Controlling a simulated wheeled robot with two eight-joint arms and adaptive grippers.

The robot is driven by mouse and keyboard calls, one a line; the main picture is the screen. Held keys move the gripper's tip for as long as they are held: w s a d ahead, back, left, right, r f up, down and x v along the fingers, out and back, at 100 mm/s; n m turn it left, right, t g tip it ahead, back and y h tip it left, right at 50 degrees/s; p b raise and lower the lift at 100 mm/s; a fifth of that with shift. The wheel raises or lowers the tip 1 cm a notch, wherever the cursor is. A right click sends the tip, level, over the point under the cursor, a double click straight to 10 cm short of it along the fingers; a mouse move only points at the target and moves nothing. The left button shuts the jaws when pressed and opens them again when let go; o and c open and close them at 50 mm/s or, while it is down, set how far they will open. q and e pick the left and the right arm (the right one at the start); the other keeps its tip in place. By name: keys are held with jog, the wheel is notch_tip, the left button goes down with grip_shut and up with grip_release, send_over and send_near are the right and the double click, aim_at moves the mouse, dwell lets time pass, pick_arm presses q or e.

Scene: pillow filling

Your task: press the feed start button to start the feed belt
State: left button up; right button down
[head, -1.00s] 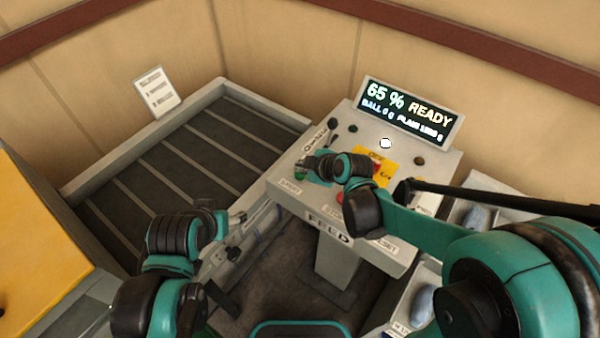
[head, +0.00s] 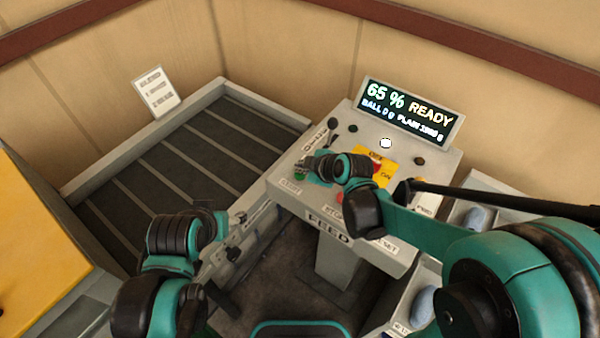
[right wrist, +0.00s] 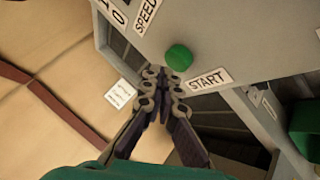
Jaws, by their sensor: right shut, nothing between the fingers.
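The green feed start button (right wrist: 179,57) sits on the grey control panel beside its START label (right wrist: 208,80) in the right wrist view. In the head view the green button (head: 299,175) shows at the panel's left front, partly hidden by my right gripper (head: 307,171). My right gripper (right wrist: 163,76) is shut and empty, its tips right by the button; whether they touch it I cannot tell. The display (head: 408,112) reads 65 % READY. The feed belt (head: 180,165) lies left of the panel. My left gripper (head: 232,222) is near the belt's front side, its fingers unclear.
A yellow plate with a red switch (head: 376,167) is on the panel, mostly behind my right arm. A yellow surface (head: 40,245) stands at the left. Grey bins (head: 425,290) stand right of the panel. Walls close off the back.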

aim_at(302, 175)
jog(key=shift+f, duration=0.3)
jog(key=shift+f+b, duration=0.5)
jog(key=shift+b, duration=0.15)
dwell(0.5)
jog(key=shift+r, duration=0.15)
jog(key=shift+r+p, duration=0.8)
jog(key=shift+r, duration=0.05)
notch_tip(302, 175, up, 5)
jog(key=p, duration=0.4)
jog(key=shift+f, duration=0.1)
dwell(0.7)
